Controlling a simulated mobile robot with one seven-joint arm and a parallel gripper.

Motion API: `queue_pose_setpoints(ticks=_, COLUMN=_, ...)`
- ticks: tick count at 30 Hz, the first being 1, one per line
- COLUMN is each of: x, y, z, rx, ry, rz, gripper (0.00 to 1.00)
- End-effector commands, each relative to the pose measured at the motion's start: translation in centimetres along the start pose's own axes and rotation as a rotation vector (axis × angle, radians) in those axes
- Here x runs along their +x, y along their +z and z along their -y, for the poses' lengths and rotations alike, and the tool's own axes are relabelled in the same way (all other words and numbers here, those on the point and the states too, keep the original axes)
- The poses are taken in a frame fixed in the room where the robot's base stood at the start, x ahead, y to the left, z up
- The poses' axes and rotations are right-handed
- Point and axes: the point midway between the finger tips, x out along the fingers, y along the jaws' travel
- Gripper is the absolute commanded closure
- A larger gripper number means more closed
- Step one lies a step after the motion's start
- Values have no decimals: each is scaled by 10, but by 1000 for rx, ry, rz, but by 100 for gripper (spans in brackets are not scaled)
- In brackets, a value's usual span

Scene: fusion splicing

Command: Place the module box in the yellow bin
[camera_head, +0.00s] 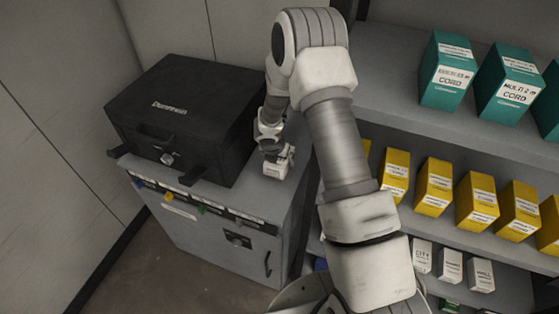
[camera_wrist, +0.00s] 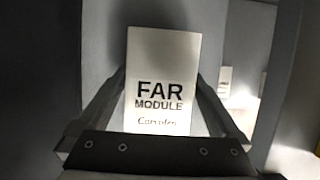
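A white module box (camera_wrist: 163,70) lettered "FAR MODULE" stands straight ahead in the wrist view. The two fingers of my gripper (camera_wrist: 162,92) lie along its left and right sides, and their tips appear to press on its edges. The dark palm hides the lower end of the box. In the head view my gripper (camera_head: 276,166) is low, just right of the black case and over the grey cabinet top; a small white shape is at its end, too small to read. No yellow bin shows clearly in either view.
A black case (camera_head: 185,115) covers much of the grey cabinet (camera_head: 215,235). Shelves at right hold teal cord boxes (camera_head: 447,72), yellow boxes (camera_head: 433,187) and small white boxes (camera_head: 450,266). Bare cabinet top is narrow. In the wrist view another white box (camera_wrist: 225,80) stands farther back.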

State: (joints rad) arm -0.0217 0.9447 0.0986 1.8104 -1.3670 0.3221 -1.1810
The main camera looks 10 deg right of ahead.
Motion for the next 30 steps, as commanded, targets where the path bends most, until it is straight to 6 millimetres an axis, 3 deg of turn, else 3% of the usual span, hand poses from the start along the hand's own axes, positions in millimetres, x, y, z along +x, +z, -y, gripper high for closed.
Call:
queue_pose_setpoints(ticks=1, x=0, y=0, z=0, rx=0, ry=0, rz=0, gripper=11)
queue_pose_setpoints(ticks=13, x=0, y=0, z=0, rx=0, ry=0, rz=1, gripper=80)
queue_pose_setpoints(ticks=23, x=-5, y=2, z=0, rx=0, ry=0, rz=1, gripper=80)
queue_pose_setpoints(ticks=30, x=-28, y=12, z=0, rx=0, ry=0, rz=1, gripper=80)
